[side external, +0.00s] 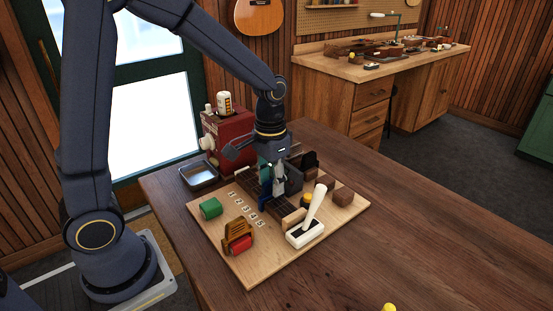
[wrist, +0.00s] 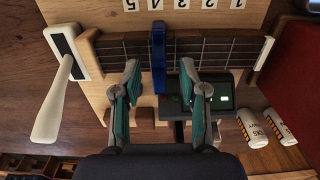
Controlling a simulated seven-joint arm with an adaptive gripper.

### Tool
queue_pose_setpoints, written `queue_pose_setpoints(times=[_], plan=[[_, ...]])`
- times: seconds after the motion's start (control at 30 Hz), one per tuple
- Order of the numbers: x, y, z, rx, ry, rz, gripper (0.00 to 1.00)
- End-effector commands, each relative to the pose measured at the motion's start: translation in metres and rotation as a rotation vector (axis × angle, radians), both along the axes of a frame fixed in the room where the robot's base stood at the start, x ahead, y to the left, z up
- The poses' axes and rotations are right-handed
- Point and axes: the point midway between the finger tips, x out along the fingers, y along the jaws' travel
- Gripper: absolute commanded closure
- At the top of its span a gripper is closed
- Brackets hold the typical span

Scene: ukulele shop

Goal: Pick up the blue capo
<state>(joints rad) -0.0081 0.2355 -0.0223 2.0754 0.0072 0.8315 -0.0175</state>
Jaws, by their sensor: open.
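The blue capo (wrist: 158,55) stands across the strings of a dark fretboard (wrist: 215,48) in the wrist view. In the side external view the blue capo (side external: 265,201) shows low beside my gripper. My gripper (wrist: 160,76) is open, with one fingertip on each side of the capo's near end and visible gaps between. In the side external view my gripper (side external: 278,188) points down over the fretboard and hides part of it. I cannot tell how high the fingertips are above the strings.
A white lever (side external: 316,206) stands on the light wooden board (side external: 262,267), close by. A dark device with a green screen (wrist: 220,95) sits under my right finger in the wrist view. A red machine (side external: 230,132) and metal tray (side external: 199,177) are behind.

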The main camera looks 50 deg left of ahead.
Motion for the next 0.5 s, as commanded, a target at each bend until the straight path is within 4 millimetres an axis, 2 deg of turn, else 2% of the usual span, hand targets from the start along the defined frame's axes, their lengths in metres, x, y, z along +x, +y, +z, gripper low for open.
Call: queue_pose_setpoints(times=[0.1, 0.33, 0.5], plan=[[-0.0005, -0.0004, -0.0101, 0.000, 0.001, -0.001, 0.57], [-0.0002, -0.0005, -0.0108, 0.000, -0.001, -0.001, 0.58], [-0.0001, -0.0006, -0.0105, 0.000, -0.001, -0.001, 0.76]])
